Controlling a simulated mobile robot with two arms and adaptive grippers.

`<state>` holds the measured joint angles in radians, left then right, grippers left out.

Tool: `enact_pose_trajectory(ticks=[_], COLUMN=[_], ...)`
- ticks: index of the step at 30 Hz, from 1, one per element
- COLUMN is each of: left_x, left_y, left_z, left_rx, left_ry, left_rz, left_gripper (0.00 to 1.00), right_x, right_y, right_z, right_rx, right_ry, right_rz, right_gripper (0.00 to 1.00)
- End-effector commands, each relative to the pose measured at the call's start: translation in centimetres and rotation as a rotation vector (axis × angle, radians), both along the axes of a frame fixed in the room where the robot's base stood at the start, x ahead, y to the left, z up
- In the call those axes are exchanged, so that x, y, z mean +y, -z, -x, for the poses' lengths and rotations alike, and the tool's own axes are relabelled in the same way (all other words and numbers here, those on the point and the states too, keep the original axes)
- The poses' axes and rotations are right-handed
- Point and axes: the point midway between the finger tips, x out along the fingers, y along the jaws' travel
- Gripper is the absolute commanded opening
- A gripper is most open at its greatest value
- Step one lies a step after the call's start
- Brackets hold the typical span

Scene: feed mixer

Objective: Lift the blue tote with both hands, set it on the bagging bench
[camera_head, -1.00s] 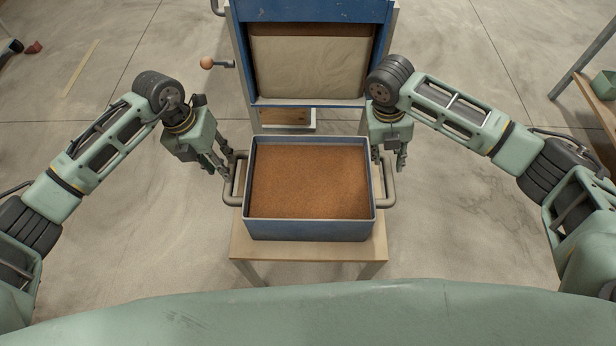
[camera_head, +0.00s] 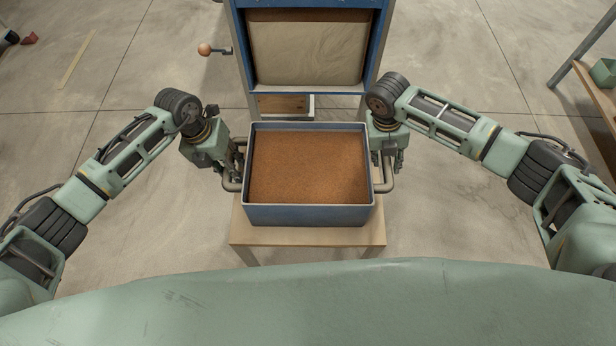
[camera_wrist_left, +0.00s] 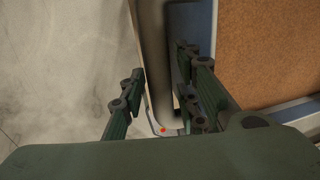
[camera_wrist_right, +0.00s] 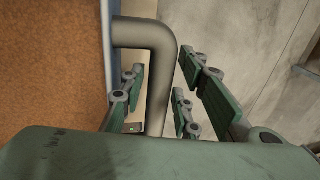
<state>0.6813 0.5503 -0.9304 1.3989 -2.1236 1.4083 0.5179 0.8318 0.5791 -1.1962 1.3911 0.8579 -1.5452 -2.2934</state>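The blue tote (camera_head: 308,215), filled with brown granular feed (camera_head: 308,165), sits level on a small wooden-topped stand (camera_head: 308,236). It has a grey tube handle on each side. My left gripper (camera_head: 237,160) is at the left handle (camera_head: 230,186). In the left wrist view the handle (camera_wrist_left: 155,50) passes between its parted fingers. My right gripper (camera_head: 386,158) is at the right handle (camera_head: 388,184). In the right wrist view the handle (camera_wrist_right: 160,75) passes between its fingers, with gaps visible. The fingertips are partly hidden in the head view.
A blue machine (camera_head: 308,88) with a pale panel stands right behind the tote. A crank with an orange knob (camera_head: 205,49) sticks out on its left. A wooden-topped bench (camera_head: 597,98) with a green container (camera_head: 604,72) is at the far right. The floor on both sides is clear.

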Motion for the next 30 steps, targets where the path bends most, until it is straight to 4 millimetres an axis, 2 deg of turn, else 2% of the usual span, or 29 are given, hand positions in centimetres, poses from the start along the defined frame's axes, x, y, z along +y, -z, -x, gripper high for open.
enact_pose_trajectory(ticks=[9, 19, 30], left_x=[0.01, 0.02, 0.05], left_y=[0.23, 0.2, 0.17], left_z=[-0.01, -0.03, -0.05], left_rx=[0.0, -0.001, -0.001], left_ry=[0.0, 0.0, -0.001], left_rz=[-0.001, -0.001, -0.001], left_gripper=[0.29, 0.0, 0.0], right_x=[-0.06, -0.06, -0.09], right_y=[0.23, 0.2, 0.17], right_z=[-0.01, -0.01, -0.03], right_rx=[-0.001, -0.001, -0.001], right_ry=[0.0, 0.0, 0.001], right_rz=[0.0, 0.0, 0.0], right_gripper=[0.29, 0.0, 0.0])
